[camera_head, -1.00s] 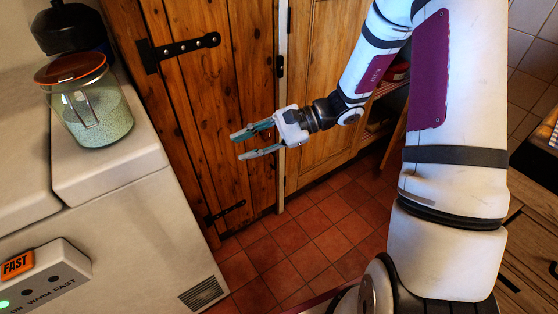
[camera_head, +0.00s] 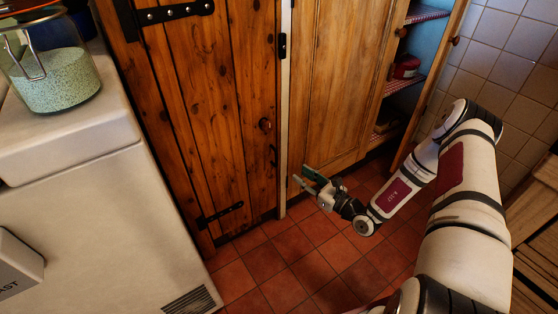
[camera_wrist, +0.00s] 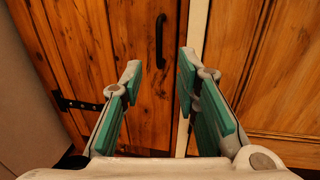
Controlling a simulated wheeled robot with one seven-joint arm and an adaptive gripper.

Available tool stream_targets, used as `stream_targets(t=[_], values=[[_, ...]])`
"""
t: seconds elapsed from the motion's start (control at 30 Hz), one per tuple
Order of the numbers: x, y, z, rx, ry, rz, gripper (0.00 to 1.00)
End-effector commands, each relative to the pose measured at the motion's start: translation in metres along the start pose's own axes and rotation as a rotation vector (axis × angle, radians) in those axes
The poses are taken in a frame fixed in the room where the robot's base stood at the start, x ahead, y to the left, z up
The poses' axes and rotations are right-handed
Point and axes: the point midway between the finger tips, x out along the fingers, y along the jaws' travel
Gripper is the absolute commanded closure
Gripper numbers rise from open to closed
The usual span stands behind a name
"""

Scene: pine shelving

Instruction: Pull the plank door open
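The plank door (camera_head: 215,110) of dark knotty pine looks shut. It has black strap hinges on its left side. In the wrist view, the black upright bar handle (camera_wrist: 160,40) shows on the planks beyond the fingers. My gripper (camera_head: 300,176) is low and right of the door's edge, in front of the paler cupboard. The gripper (camera_wrist: 158,78) is open and empty, its green-padded fingers apart and not touching the handle.
A paler wooden cupboard (camera_head: 330,90) stands to the right, with an open shelf compartment holding a red item (camera_head: 405,67). A white appliance (camera_head: 110,220) with a glass jar (camera_head: 55,80) of green grains stands left. Red floor tiles (camera_head: 290,260) before the doors are clear.

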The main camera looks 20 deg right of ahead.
Motion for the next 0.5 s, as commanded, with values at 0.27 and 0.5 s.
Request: stream_targets(t=[0.27,0.5], values=[[0.05,0.001,-0.001,-0.003,-0.002,0.005,0.71],[0.095,0.001,-0.001,-0.005,-0.001,0.005,0.71]])
